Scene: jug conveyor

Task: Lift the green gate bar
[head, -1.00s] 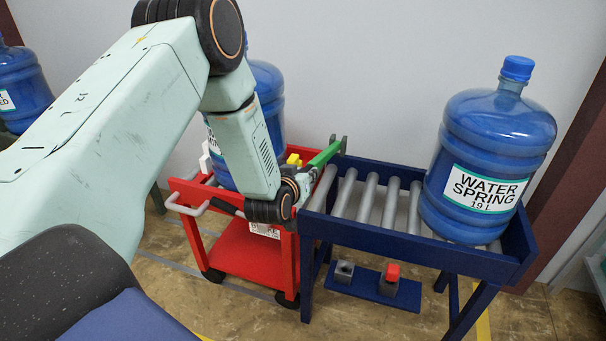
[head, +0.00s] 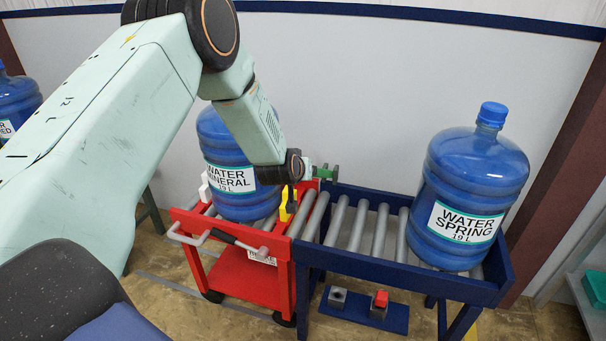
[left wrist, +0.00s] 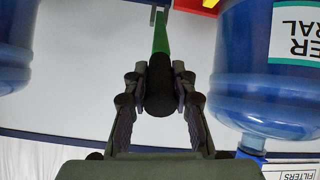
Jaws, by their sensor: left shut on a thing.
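The green gate bar (head: 324,172) shows in the head view as a short foreshortened piece by the back corner where the red cart meets the blue conveyor. In the left wrist view the green bar (left wrist: 160,38) runs from its black grip (left wrist: 160,88) to a grey bracket at the top. My left gripper (left wrist: 160,85) is shut with its two fingers on either side of that grip. In the head view my left gripper (head: 300,170) is above the cart's right end, mostly hidden by its wrist. My right gripper is not in view.
A Water Mineral jug (head: 226,150) stands on the red cart (head: 245,272), left of my gripper. A Water Spring jug (head: 470,190) stands at the right end of the blue roller conveyor (head: 400,277). The rollers left of it are bare. A yellow block (head: 285,210) sits beneath my wrist.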

